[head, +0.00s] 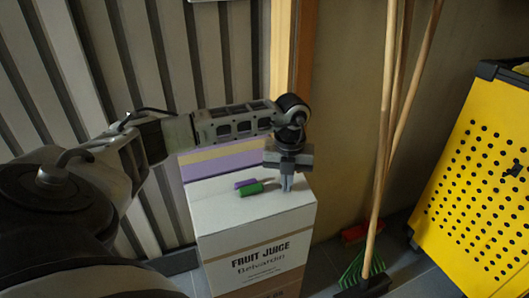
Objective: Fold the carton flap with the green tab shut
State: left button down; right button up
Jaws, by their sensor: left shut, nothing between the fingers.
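The white carton (255,240), printed "FRUIT JUICE", stands upright at the lower middle. Its top (240,210) looks mostly flat and closed. The green tab (251,190) lies on the top near the middle, beside a purple tab (246,183) just behind it. My left gripper (287,186) points down at the right part of the top, to the right of the green tab. Its fingers are shut and empty, at or just above the surface; I cannot tell if they touch. My right gripper is not in view.
A panel with purple and yellow stripes (222,162) shows behind the carton; I cannot tell whether it is part of it. Ribbed wall panels (160,60) stand behind. Brooms with wooden handles (390,110) and a yellow perforated cart (480,180) stand to the right.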

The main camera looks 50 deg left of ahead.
pick_arm(q)
jog(key=shift+w+a+f, duration=0.1)
jog(key=shift+a+f, duration=0.1)
jog(key=shift+f, duration=0.1)
jog(key=shift+w+a+f+b, duration=0.2)
jog(key=shift+a+f+b, duration=0.3)
jog(key=shift+a+b, duration=0.05)
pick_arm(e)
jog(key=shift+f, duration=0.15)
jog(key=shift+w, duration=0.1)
